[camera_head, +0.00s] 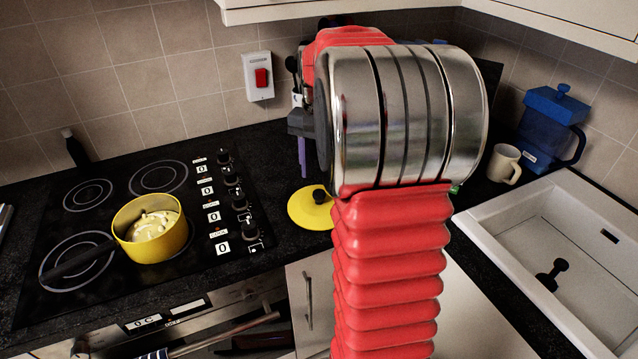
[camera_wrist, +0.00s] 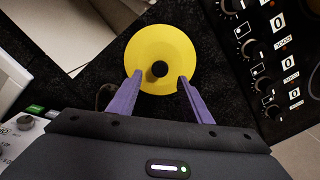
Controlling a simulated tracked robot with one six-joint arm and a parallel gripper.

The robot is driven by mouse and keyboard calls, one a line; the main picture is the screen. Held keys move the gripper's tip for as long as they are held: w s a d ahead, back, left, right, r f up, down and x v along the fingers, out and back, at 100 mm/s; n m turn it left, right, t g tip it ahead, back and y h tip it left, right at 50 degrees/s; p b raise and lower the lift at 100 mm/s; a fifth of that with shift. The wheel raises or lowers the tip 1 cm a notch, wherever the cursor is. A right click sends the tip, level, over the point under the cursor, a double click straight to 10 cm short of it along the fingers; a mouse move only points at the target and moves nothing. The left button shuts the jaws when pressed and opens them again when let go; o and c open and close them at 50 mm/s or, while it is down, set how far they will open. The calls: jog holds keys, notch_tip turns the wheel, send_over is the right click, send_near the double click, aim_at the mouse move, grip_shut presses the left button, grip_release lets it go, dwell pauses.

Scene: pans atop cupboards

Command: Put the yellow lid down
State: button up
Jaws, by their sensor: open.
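The yellow lid (camera_head: 303,212) with a black knob lies flat on the dark worktop, just right of the hob. My arm hides part of its right side in the head view. In the wrist view the lid (camera_wrist: 162,42) shows nearly whole, with its knob (camera_wrist: 160,69) near the middle. My gripper (camera_wrist: 160,77) is open, with its purple fingers on either side of the knob and apart from it. In the head view a purple finger of my gripper (camera_head: 302,158) shows just above and behind the lid. The yellow pan (camera_head: 152,240) stands uncovered on the hob with pale food in it.
The black hob (camera_head: 115,185) with its row of knobs lies left of the lid. A white sink (camera_head: 540,240), a cream mug (camera_head: 504,163) and a blue jug (camera_head: 548,125) are at the right. The worktop's front edge is close to the lid.

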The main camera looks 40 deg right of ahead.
aim_at(317, 194)
jog(key=shift+r, duration=2.2)
jog(key=shift+a, duration=0.1)
jog(key=s+a+r+n+t, duration=0.1)
jog(key=s+a+r+n, duration=0.15)
jog(key=a, duration=0.55)
jog(key=s+a+r+n+t, duration=0.1)
jog(key=s+a+n, duration=0.2)
jog(key=a, duration=0.5)
jog(key=s+a+f+n+t, duration=0.3)
jog(key=s+a+n, duration=0.3)
jog(key=s+a, duration=0.4)
jog(key=shift+a+f+n+t, duration=0.35)
jog(key=shift+a+f, duration=0.3)
jog(key=shift+a, duration=0.4)
jog(key=shift+c, duration=0.4)
